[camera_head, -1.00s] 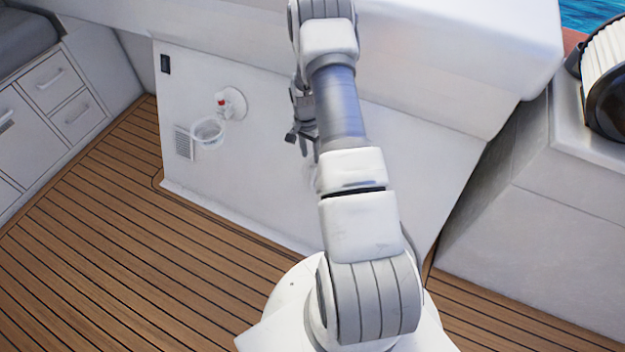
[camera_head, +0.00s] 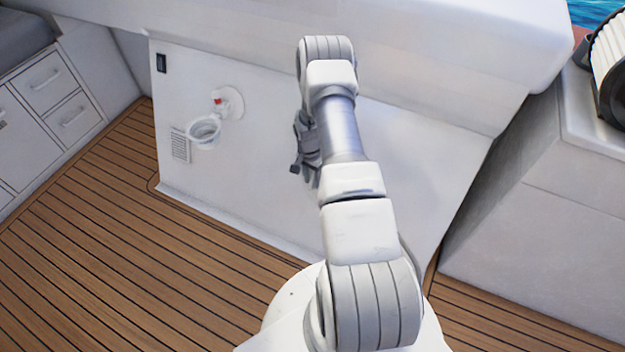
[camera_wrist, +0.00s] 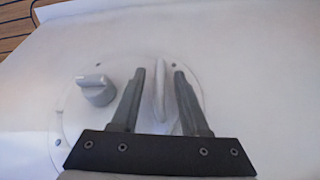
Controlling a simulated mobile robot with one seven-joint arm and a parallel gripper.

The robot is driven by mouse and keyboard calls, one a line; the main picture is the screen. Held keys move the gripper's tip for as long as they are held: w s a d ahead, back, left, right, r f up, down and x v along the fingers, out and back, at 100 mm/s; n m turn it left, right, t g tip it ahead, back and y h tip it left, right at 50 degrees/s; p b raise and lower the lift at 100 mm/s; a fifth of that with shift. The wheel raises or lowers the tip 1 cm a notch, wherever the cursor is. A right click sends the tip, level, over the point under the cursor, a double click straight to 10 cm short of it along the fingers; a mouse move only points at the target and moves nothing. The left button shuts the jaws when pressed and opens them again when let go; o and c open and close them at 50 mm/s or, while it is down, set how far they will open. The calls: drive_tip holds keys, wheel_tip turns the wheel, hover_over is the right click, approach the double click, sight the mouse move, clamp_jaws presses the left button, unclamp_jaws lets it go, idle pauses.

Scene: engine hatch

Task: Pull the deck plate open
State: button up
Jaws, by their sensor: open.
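The deck plate (camera_wrist: 192,82) is a round, pale disc with small screws around its rim, set in a white panel, in the wrist view. A raised white grip (camera_wrist: 160,88) stands up from it, and a grey knob (camera_wrist: 95,90) sits to its left. My gripper (camera_wrist: 160,74) is open, with one dark finger on each side of the white grip. I cannot tell whether either finger touches it. In the head view my gripper (camera_head: 306,174) is partly behind my arm, close to the panel, and the plate is hidden there.
The white panel (camera_head: 250,165) also carries a clear cup holder (camera_head: 204,132), a round fitting with a red part (camera_head: 228,103) and a vent (camera_head: 180,145). Drawers (camera_head: 50,85) stand at the left. The plank floor (camera_head: 120,240) is clear. A white overhang (camera_head: 440,60) juts out above.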

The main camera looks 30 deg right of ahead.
clamp_jaws()
idle(1.3)
